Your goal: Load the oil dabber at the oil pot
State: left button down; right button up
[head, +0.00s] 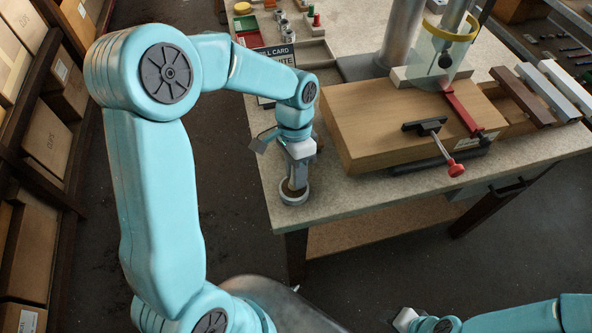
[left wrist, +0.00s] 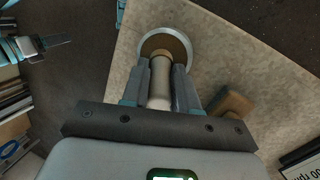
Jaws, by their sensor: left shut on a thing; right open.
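The oil pot (head: 293,199) is a small round cup with a pale rim, near the front left corner of the bench. In the left wrist view the pot (left wrist: 187,44) shows a brown inside. My left gripper (head: 297,172) is above the pot, pointing down, and it also shows in the left wrist view (left wrist: 161,82). It is shut on the oil dabber (left wrist: 160,88), which has a cream handle. The dabber's brown lower end is over or in the pot; its contact with the oil is hidden. My right gripper (head: 404,319) is low at the bottom edge, away from the bench.
A large wooden block (head: 395,125) lies right of the pot, with a red-knobbed clamp (head: 440,150) at its front. Several profiles (head: 550,90) lie at the right. A dark card (head: 275,60) stands behind the left arm. Shelves with boxes (head: 45,140) line the left.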

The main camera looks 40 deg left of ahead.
dwell(0.4)
pick_arm(q)
jog(key=shift+r+p, duration=0.75)
jog(key=shift+r, duration=0.05)
notch_tip(320, 180, up, 6)
jog(key=p, duration=0.4)
jog(key=shift+f, duration=0.35)
jog(key=shift+s, duration=0.1)
